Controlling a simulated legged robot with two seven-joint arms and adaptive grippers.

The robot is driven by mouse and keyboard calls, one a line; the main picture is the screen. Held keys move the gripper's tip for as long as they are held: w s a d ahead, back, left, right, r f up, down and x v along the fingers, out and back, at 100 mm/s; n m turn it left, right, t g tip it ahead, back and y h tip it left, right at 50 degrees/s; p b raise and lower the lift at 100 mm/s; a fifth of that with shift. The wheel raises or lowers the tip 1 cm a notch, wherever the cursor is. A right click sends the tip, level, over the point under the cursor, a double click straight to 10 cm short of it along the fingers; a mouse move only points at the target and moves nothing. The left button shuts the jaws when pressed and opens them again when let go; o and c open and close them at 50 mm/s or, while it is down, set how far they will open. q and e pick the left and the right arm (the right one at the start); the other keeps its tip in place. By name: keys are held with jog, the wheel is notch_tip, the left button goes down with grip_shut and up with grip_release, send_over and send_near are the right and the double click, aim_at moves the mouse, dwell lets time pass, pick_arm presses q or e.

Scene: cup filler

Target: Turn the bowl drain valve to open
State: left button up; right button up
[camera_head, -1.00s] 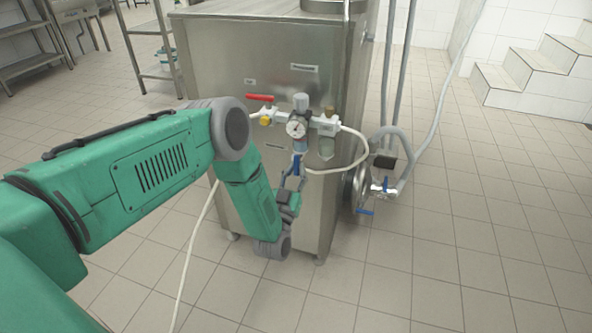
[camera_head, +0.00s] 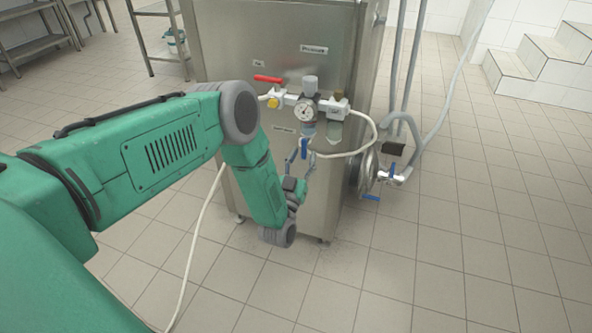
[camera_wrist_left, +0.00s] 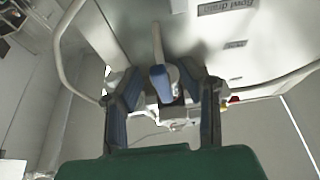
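The bowl drain valve has a blue handle (camera_head: 304,147) on the front of the steel machine (camera_head: 275,50), below the pressure gauge. In the left wrist view the blue handle (camera_wrist_left: 161,82) hangs between my two fingers, with a gap on each side. A "Bowl drain" label (camera_wrist_left: 228,6) is at the top of that view. My left gripper (camera_head: 301,162) is open, its fingers pointing up at the machine; it also shows open around the handle in the left wrist view (camera_wrist_left: 162,92). Touch with the handle is not visible. My right gripper is out of view.
Above the handle are a round gauge (camera_head: 305,111) and a red lever (camera_head: 267,78). A white hose (camera_head: 357,150) loops close to the right of the gripper. A handwheel (camera_head: 367,172) and another blue-handled valve (camera_head: 392,171) are at the machine's right side.

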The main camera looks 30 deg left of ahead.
aim_at(302, 155)
pick_arm(q)
jog(key=v, duration=0.3)
jog(key=shift+s+r, duration=0.1)
jog(key=shift+s, duration=0.2)
jog(key=s+d, duration=0.2)
jog(key=s, duration=0.6)
jog(key=shift+s+d+r, duration=0.15)
jog(key=shift+s+r, duration=0.15)
jog(key=shift+s, duration=0.1)
